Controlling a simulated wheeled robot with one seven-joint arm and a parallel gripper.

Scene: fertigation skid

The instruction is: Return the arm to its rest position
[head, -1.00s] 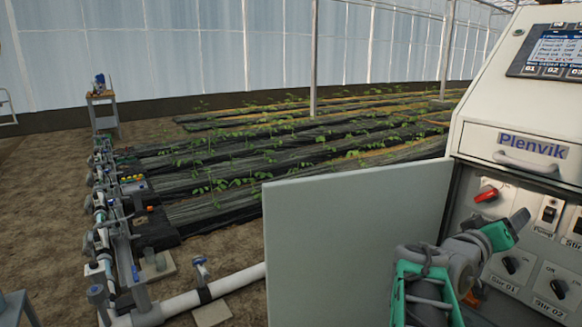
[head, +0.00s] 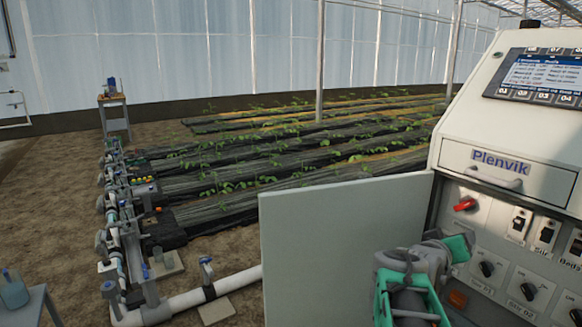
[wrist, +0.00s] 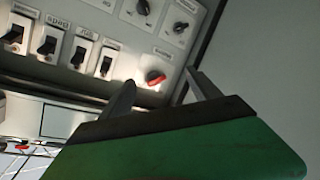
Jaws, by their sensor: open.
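My arm, grey with green parts, reaches up from the bottom of the head view in front of the white control cabinet (head: 500,130). My gripper (wrist: 160,92) shows in the wrist view with its two dark fingers apart and nothing between them. Beyond the fingers is the cabinet's panel, with a red rotary switch (wrist: 155,78) and a row of black rocker switches (wrist: 75,52). The red switch also shows in the head view (head: 465,204), above my arm. In the head view the fingertips are not clearly visible.
The cabinet's open door (head: 340,240) stands left of my arm, close to it. A screen (head: 540,75) and a drawer with a handle (head: 495,178) are above the switches. Pipework (head: 120,240) runs along the left, with planted beds (head: 290,150) behind.

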